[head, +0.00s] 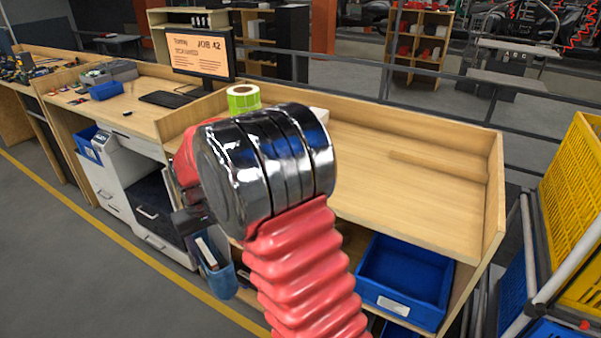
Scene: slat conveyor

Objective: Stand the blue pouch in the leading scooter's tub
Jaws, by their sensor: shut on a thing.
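My arm's red ribbed sleeve and shiny black joint fill the middle of the head view and hide much of my gripper (192,222). Only dark parts of the gripper show, at the joint's lower left. A blue pouch (221,283) with a dark and white upper part is directly below these parts, tilted. My gripper appears shut on its upper end, but the contact is mostly hidden. No scooter or tub can be made out.
A long wooden bench (420,185) with raised edges stands behind my arm, with a monitor (203,54), keyboard (165,99) and green label roll (243,98). A blue bin (405,278) sits on its lower shelf. Yellow crates (575,220) stand at right. Grey floor (70,235) is clear at left.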

